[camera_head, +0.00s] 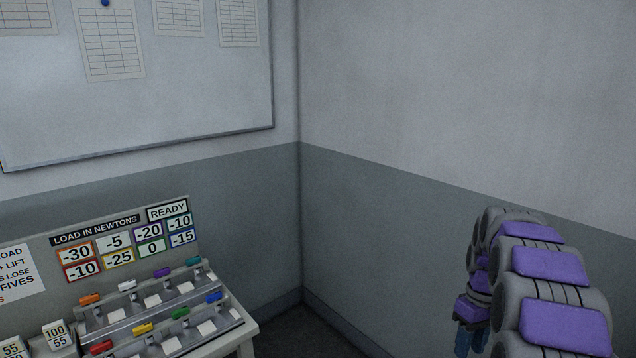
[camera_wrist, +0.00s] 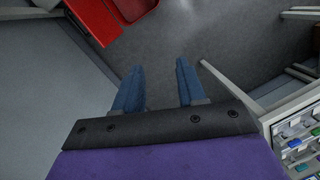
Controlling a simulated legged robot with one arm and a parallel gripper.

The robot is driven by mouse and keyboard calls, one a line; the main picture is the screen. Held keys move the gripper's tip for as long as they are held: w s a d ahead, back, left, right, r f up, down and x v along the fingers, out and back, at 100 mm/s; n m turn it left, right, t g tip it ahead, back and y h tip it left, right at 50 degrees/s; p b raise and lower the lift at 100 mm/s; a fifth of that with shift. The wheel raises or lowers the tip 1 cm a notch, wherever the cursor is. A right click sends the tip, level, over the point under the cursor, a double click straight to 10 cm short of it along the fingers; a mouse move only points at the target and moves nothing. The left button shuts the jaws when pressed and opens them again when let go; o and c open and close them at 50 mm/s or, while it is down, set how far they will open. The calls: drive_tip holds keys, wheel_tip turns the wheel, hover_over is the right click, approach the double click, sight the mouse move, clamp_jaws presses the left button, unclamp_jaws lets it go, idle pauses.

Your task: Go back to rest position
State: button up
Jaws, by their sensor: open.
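My gripper (camera_head: 470,340) hangs at the lower right of the head view, below my grey and purple arm. It points down, and its blue fingers are partly cut off by the lower edge of the picture. In the wrist view my gripper (camera_wrist: 157,88) shows two blue fingers spread apart with only grey floor between them. It is open and empty. It is in the air, apart from the table with the connectors.
A table (camera_head: 245,335) at the lower left carries racks of coloured connectors (camera_head: 143,328) and a load sign (camera_head: 75,240). Walls meet in a corner behind. The wrist view shows a red object (camera_wrist: 97,22) at the top and grey floor (camera_wrist: 215,40).

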drive_tip(key=s+a+r+m, duration=0.1)
drive_tip(key=s+a+r, duration=0.2)
drive_tip(key=s+a, duration=0.35)
drive_tip(key=s+a+r+m, duration=0.1)
drive_tip(key=s+a+r, duration=0.1)
drive_tip(key=s+a, duration=0.5)
drive_tip(key=s+a+f+m, duration=0.1)
drive_tip(key=s+a, duration=0.1)
drive_tip(key=s, duration=0.8)
drive_tip(key=s+a+f+m, duration=0.1)
drive_tip(key=s+a+f, duration=0.1)
drive_tip(key=s, duration=0.9)
drive_tip(key=shift+a+f+h, duration=0.25)
drive_tip(key=shift+a+h, duration=0.15)
drive_tip(key=shift+a, duration=0.35)
